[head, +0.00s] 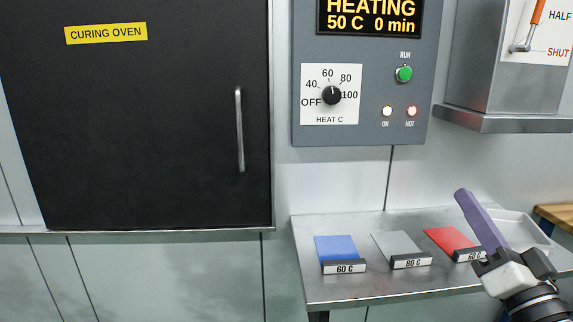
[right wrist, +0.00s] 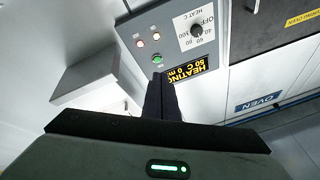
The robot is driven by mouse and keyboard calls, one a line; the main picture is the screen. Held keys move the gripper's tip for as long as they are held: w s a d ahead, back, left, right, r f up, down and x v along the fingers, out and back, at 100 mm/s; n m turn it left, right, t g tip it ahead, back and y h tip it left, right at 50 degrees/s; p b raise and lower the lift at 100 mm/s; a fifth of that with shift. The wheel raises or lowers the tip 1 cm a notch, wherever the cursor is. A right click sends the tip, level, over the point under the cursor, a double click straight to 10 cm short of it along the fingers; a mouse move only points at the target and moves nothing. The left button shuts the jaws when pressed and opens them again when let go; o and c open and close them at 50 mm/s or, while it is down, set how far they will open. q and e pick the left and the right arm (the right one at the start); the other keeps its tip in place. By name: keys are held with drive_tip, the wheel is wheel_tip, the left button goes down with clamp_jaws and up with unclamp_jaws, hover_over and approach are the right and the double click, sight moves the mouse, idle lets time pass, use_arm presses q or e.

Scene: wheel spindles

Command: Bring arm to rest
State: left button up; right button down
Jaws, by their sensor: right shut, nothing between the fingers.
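My right gripper (head: 464,196) is at the lower right of the head view, with its long purple fingers together and pointing up and left. Nothing is between them. The fingers stand in front of the steel shelf (head: 390,287) and partly cover the red card's label. In the right wrist view the shut fingers (right wrist: 158,82) look dark and point toward the control panel (right wrist: 187,45), apart from it as far as I can tell. My left gripper is in neither view.
The curing oven door (head: 150,130) is closed. The panel display (head: 369,16) reads HEATING, 50 C, 0 min, and the heat knob (head: 332,95) points near 60. Blue (head: 335,247), grey (head: 400,246) and red (head: 448,240) cards lie on the shelf near a pale tray (head: 525,232).

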drive_tip(key=s+a+f+n+g, duration=0.1)
drive_tip(key=s+a+f+g, duration=0.1)
drive_tip(key=f, duration=0.8)
drive_tip(key=s+a+f+n+g, duration=0.1)
drive_tip(key=s+a+f+g, duration=0.15)
drive_tip(key=f, duration=0.75)
drive_tip(key=s+a+f+n+g, duration=0.1)
drive_tip(key=f+g, duration=0.2)
drive_tip(key=f, duration=0.8)
drive_tip(key=s+a+f+n+g, duration=0.2)
drive_tip(key=s+a+f+g, duration=0.1)
drive_tip(key=s+f, duration=0.6)
drive_tip(key=s+a+f+n+g, duration=0.2)
drive_tip(key=s+a+f, duration=0.3)
drive_tip(key=s+f, duration=0.5)
drive_tip(key=shift+f+g, duration=0.4)
drive_tip(key=shift+g, duration=0.35)
